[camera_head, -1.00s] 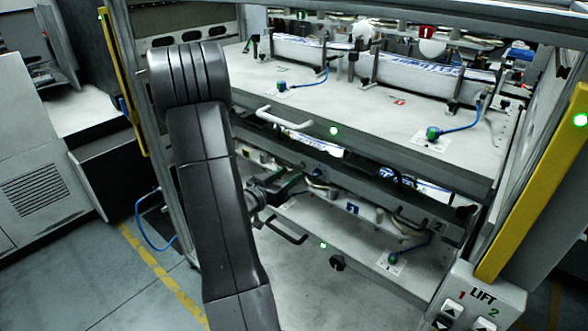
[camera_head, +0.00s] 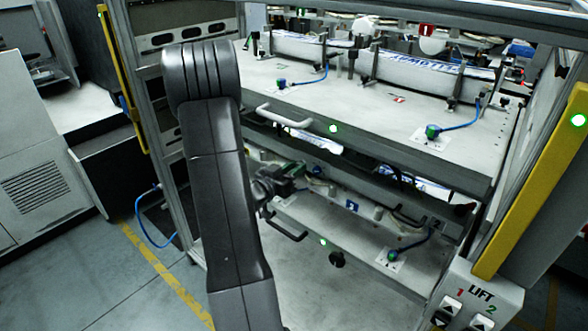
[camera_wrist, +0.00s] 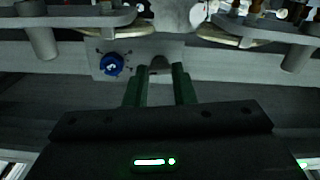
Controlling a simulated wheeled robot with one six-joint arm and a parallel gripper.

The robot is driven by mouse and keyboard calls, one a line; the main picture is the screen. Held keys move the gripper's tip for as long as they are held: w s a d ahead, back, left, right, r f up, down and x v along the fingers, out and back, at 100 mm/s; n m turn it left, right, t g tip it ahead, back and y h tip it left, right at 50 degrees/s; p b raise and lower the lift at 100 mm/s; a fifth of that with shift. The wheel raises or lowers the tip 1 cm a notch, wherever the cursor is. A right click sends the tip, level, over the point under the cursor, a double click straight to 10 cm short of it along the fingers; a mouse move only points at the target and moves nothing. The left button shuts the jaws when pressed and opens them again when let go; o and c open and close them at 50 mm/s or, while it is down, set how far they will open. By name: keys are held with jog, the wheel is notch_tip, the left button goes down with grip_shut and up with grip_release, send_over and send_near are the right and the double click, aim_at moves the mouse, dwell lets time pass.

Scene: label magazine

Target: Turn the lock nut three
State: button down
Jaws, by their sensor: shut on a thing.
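My gripper (camera_wrist: 160,68) shows its two green fingers from behind in the wrist view. They are closed on a small grey rounded piece, which I take to be the lock nut (camera_wrist: 160,62). It sits at the front of a pale plate; no number is readable on it. In the head view my gripper (camera_head: 299,171) reaches in between the upper and lower shelves of the magazine. My dark arm covers part of the left side there, and the nut cannot be made out in that view.
Pale plates on posts stand at both sides beyond. In the head view, the upper shelf (camera_head: 360,105) overhangs my gripper, a dark handle (camera_head: 286,232) is below it, and a LIFT panel (camera_head: 478,308) stands at lower right.

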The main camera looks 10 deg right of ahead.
jog(key=shift+f+b, duration=0.15)
jog(key=shift+b, duration=0.3)
jog(key=shift+m+b, duration=3.8)
jog(key=shift+b, duration=0.65)
jog(key=c, duration=1.2)
grip_release()
